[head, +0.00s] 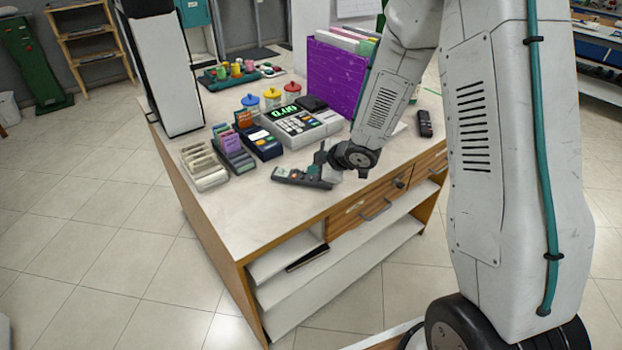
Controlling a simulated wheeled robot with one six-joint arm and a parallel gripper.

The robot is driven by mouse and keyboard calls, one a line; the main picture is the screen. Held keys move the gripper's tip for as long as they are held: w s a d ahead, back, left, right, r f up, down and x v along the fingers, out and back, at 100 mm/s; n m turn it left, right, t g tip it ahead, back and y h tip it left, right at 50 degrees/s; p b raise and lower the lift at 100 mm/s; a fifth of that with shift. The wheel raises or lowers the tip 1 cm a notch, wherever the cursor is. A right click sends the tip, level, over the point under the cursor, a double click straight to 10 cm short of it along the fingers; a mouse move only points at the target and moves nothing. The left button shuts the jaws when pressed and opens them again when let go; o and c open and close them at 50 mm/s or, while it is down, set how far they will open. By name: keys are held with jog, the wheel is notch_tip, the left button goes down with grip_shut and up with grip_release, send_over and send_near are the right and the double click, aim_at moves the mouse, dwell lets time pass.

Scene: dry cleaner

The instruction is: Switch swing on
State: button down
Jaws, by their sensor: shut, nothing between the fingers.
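My gripper (322,160) reaches in from the right, low over the front part of the counter (262,205). It is shut, and no object shows held in it. A dark grey device with small coloured keys (300,178) lies on the counter right by the fingertips. I cannot tell whether the fingers touch it, and my gripper hides part of its far side. Nothing in view is clearly marked as a swing, and I cannot make out a switch's position.
A cash register (300,127) with a lit green display, card racks (232,150) and a purple file box (335,78) stand behind my gripper. A black remote (425,123) lies to the right. A white panel (172,75) stands at the left corner. The near counter corner is clear.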

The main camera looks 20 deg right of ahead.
jog(key=shift+f, duration=0.15)
dwell(0.4)
jog(key=shift+f, duration=0.3)
jog(key=shift+f, duration=0.35)
dwell(0.5)
jog(key=shift+r, duration=0.8)
jog(key=shift+r, duration=2.5)
